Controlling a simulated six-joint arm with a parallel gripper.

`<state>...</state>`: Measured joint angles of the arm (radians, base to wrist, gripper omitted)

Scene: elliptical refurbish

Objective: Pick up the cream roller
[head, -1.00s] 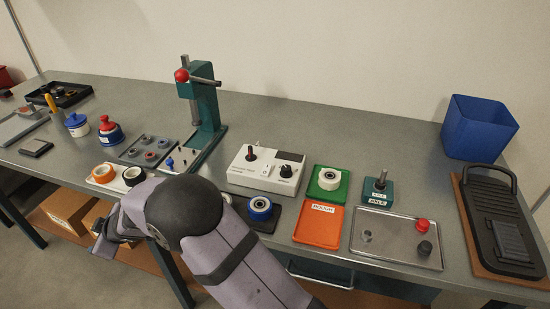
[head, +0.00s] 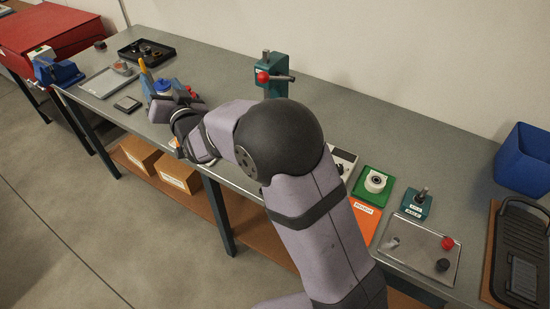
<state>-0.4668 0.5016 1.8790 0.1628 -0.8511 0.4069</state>
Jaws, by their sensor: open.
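A cream roller (head: 375,181) with a dark centre sits on the green tray (head: 370,194), right of my arm in the head view. My gripper (head: 176,104) is at the far left end of my arm, open, beside the blue-lidded jar (head: 163,87) and well away from that roller. Its fingers are small and partly merge with the objects behind them. My arm hides the middle of the bench, including the blue-rimmed roller and most of the grey control box.
An orange tray (head: 363,222), a teal axle block (head: 417,202) and a metal tray (head: 402,260) stand near the green tray. A teal press (head: 270,78) rises behind my arm. A blue bin (head: 523,162) is at right. A black tray (head: 147,52) lies at far left.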

